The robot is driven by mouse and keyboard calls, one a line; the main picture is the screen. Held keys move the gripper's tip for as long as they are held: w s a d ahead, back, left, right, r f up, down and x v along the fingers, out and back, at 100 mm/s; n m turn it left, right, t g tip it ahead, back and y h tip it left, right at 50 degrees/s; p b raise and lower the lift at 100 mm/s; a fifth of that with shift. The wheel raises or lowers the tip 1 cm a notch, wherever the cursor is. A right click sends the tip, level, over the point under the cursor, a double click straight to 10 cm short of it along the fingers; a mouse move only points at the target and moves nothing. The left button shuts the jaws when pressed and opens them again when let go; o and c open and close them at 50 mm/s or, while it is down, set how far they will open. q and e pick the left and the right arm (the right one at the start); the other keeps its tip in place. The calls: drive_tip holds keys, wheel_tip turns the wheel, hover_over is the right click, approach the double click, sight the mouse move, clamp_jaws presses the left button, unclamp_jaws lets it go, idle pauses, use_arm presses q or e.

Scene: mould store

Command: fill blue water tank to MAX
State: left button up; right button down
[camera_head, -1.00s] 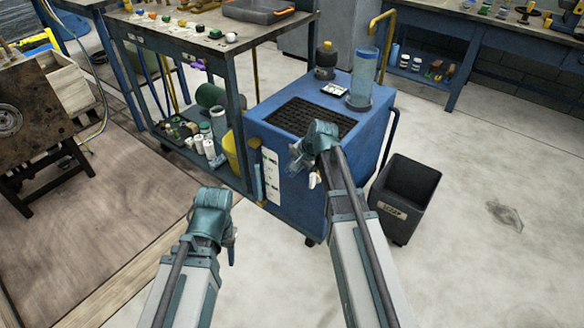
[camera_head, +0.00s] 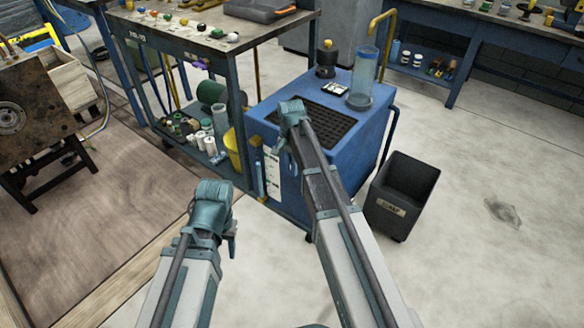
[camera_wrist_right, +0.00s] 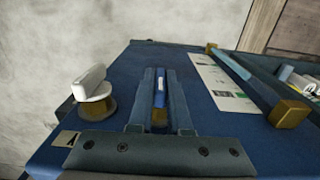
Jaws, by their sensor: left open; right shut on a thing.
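The blue water tank (camera_head: 291,190) is a wheeled blue cabinet with a dark grille on top. Its front carries a white marked label (camera_head: 271,172) and, beside it, an upright gauge tube (camera_wrist_right: 240,82) with brass ends. The liquid level cannot be read. My right gripper (camera_wrist_right: 160,90) is at the front panel, shut on a small blue handle (camera_wrist_right: 160,86) with a brass base. A white handle (camera_wrist_right: 92,90) on a brass fitting is to its left in the wrist view. My left gripper (camera_head: 232,238) is open, away from the tank; its fingers are mostly hidden.
A clear cylinder (camera_head: 363,75) and a black bottle (camera_head: 327,60) stand on the tank. A dark bin (camera_head: 403,195) is at its right. A loaded workbench (camera_head: 215,35) stands left, with a yellow container (camera_head: 232,148) below. The floor at right is mostly clear.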

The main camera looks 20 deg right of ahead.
idle(0.3)
drive_tip(key=c, duration=0.9)
unclamp_jaws()
drive_tip(key=shift+o, duration=0.2)
drive_tip(key=shift+r, duration=0.15)
wheel_tip(320, 180, up, 14)
drive_tip(key=p, duration=1.4)
drive_tip(key=shift+f, duration=0.25)
drive_tip(key=shift+a, duration=0.1)
